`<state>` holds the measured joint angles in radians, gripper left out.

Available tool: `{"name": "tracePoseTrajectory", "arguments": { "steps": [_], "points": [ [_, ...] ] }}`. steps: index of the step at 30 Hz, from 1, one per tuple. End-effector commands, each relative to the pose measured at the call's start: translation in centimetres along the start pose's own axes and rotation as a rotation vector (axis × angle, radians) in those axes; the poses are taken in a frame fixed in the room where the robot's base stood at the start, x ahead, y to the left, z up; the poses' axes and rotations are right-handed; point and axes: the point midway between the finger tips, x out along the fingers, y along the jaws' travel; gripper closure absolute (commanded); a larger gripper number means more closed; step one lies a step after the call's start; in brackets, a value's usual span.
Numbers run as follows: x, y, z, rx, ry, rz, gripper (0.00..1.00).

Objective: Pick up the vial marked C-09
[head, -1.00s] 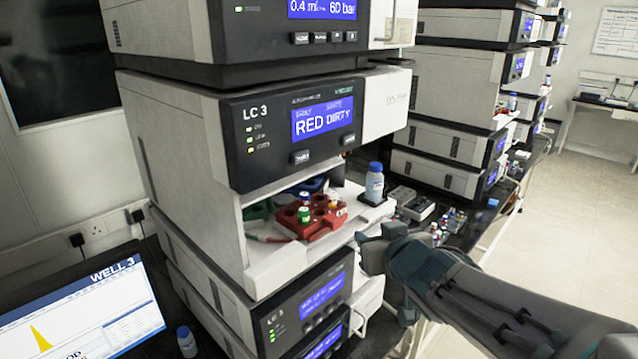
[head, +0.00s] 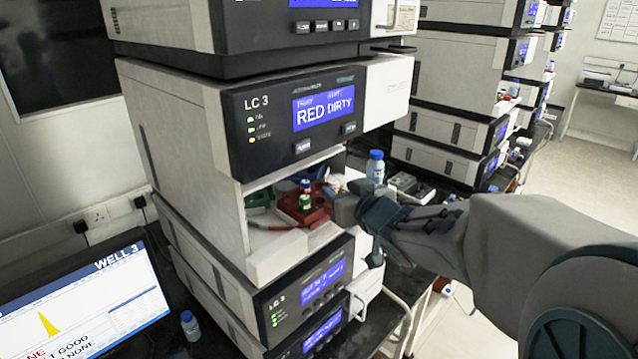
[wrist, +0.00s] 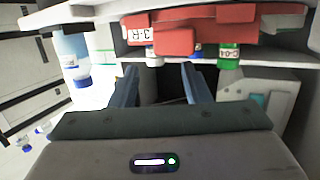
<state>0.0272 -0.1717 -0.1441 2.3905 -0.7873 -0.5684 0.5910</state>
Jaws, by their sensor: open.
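A red rack (head: 290,208) sits in the open bay of the LC 3 stack and holds a few small vials. A green-labelled vial (head: 304,203) and a blue-capped vial (head: 306,186) stand at its left part. My gripper (head: 337,203) is at the rack's right side, covering part of it. The wrist view appears upside down. There my gripper (wrist: 158,68) is open with nothing between its fingers. The red rack (wrist: 235,33), tagged 3-R, is above the fingertips. A green-labelled vial (wrist: 229,56) shows to their right; its marking is too small to read surely. I cannot pick out C-09.
A blue-capped bottle (head: 375,167) stands just behind my gripper at the bay's right edge; it also shows in the wrist view (wrist: 72,55). Green rack pieces (head: 262,198) lie left of the red rack. The LC 3 module (head: 300,120), reading RED DIRTY, overhangs the bay.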

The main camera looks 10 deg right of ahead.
Motion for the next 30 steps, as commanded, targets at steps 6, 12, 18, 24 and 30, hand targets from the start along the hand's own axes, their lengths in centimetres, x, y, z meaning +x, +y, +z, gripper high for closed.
{"name": "tracePoseTrajectory", "arguments": {
  "steps": [6,12,18,24,30],
  "points": [
    [1.1,0.1,0.0,0.002,-0.003,0.000,0.57],
    [3.4,0.6,0.0,0.002,-0.004,0.000,0.57],
    [5.2,0.6,0.0,0.001,-0.002,0.000,0.57],
    [5.5,0.6,0.1,0.000,-0.001,0.000,0.57],
    [5.5,0.6,0.1,0.000,-0.001,0.000,0.85]
  ]
}}
